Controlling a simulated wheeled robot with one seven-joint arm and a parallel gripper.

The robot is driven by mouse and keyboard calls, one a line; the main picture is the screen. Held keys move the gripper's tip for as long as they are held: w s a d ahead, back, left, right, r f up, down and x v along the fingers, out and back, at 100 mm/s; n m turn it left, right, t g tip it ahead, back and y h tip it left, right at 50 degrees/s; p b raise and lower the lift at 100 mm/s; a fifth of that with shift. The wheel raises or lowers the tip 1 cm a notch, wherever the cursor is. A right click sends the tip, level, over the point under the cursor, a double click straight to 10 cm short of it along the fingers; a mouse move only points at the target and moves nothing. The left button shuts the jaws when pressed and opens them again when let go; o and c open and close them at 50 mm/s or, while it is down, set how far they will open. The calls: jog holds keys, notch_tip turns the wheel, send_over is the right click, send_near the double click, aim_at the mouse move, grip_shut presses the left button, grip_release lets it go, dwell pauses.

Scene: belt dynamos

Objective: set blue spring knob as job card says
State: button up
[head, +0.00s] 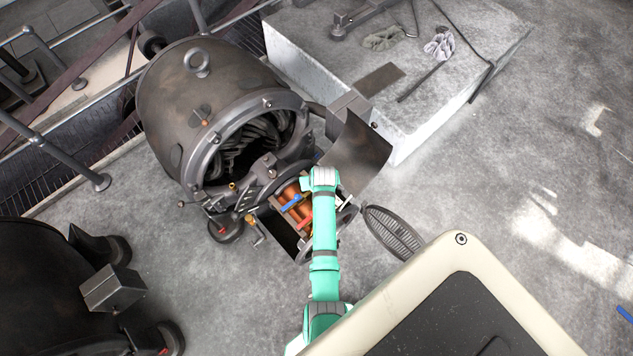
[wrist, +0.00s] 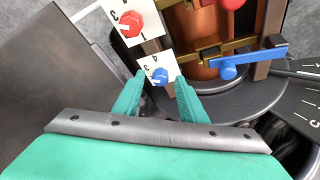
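The blue spring knob (wrist: 160,77) sits on a small white plate (wrist: 151,64) with dark letters, of which a C and a D seem to show in the wrist view. I cannot tell which mark the knob points at. My gripper (wrist: 160,84) is open, with its teal fingers apart on either side of the blue knob and a gap showing at each side. Whether the tips are level with the knob is unclear. In the head view my arm end (head: 320,180) is over the open machine box and hides the knob. I can make out no job card.
A red knob (wrist: 130,23) on a similar lettered plate is close by. A blue lever (wrist: 240,66) and copper coil (wrist: 205,40) lie right of the fingers. A dark marked scale (wrist: 298,108) is at the right. A dark metal panel (wrist: 65,75) stands left.

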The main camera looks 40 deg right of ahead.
jog(key=shift+r, duration=0.1)
jog(key=v, duration=1)
jog(key=shift+r, duration=0.3)
jog(key=shift+s, duration=0.1)
